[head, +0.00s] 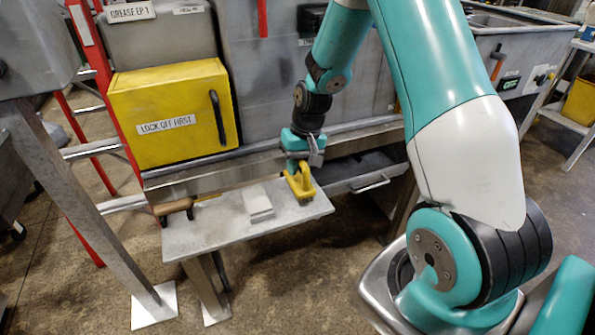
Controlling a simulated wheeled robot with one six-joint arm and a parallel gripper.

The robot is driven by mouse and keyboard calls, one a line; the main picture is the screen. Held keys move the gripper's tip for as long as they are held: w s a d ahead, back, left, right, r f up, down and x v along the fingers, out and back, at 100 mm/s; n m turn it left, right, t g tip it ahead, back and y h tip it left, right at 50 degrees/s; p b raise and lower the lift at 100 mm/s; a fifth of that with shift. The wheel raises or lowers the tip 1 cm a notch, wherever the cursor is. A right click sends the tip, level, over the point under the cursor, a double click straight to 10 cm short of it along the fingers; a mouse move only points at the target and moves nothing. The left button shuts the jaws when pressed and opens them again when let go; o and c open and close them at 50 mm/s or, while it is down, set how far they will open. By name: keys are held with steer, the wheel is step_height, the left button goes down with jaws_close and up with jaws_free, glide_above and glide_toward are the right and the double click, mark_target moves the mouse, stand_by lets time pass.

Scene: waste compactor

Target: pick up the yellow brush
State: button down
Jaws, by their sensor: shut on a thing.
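The yellow brush (300,184) is at the right end of the narrow grey shelf, with a raised, loop-like handle. My gripper (301,163) comes down from above and is shut on the upper part of the brush. The brush's lower end is at the shelf surface or very close to it; I cannot tell whether it touches. The gripper hides part of the handle.
On the shelf (215,233) lie a pale flat block (257,203) and a wooden-handled tool (175,208). A yellow box (172,112) with a black handle stands behind. An open grey drawer (365,173) is right of the brush. A slanted metal post (85,205) stands at left.

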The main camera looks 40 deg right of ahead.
step_height(320, 180, up, 19)
steer(key=p, duration=0.1)
steer(key=shift+f, duration=0.15)
steer(key=shift+p, duration=0.3)
